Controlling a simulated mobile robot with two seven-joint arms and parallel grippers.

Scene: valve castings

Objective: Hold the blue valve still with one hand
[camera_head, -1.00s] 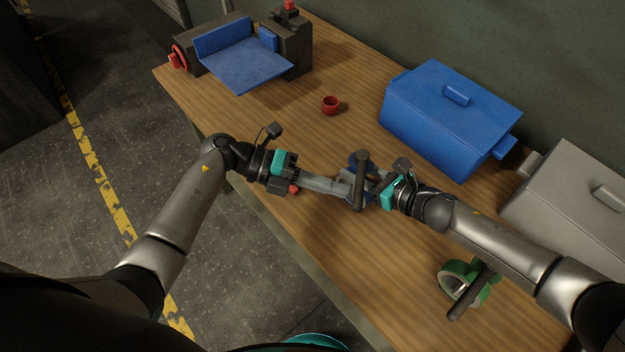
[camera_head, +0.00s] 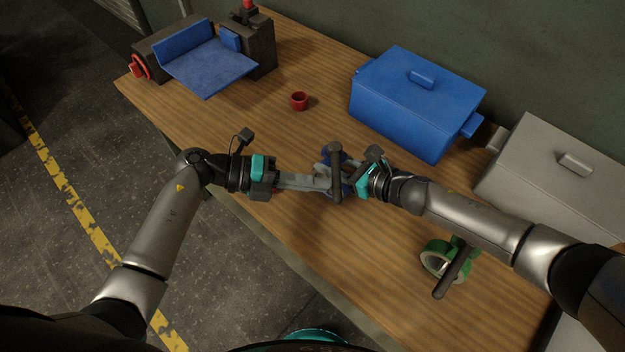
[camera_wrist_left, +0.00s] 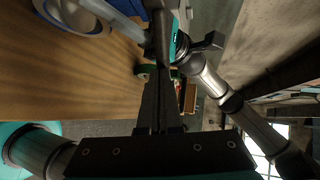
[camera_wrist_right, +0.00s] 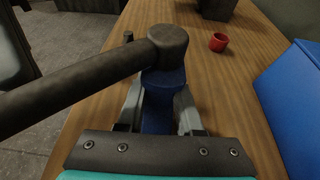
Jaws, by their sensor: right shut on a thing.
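The blue valve (camera_head: 324,165) with its long dark handle (camera_head: 336,172) is at the middle of the bench, largely hidden by the handle and grippers. My right gripper (camera_head: 347,180) is shut on it from the right; the right wrist view shows grey fingers on both sides of the blue body (camera_wrist_right: 162,108), with the dark handle (camera_wrist_right: 95,75) above. My left gripper (camera_head: 318,183) reaches in from the left, its tips close to the handle. In the left wrist view its dark fingers (camera_wrist_left: 160,85) look closed together. Whether they touch the handle is unclear.
A green valve (camera_head: 436,256) with a dark handle lies at the front right. A blue lidded box (camera_head: 410,110) and a grey one (camera_head: 545,180) stand along the wall. A red cup (camera_head: 299,101) and a dark fixture with blue plates (camera_head: 210,65) are farther back.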

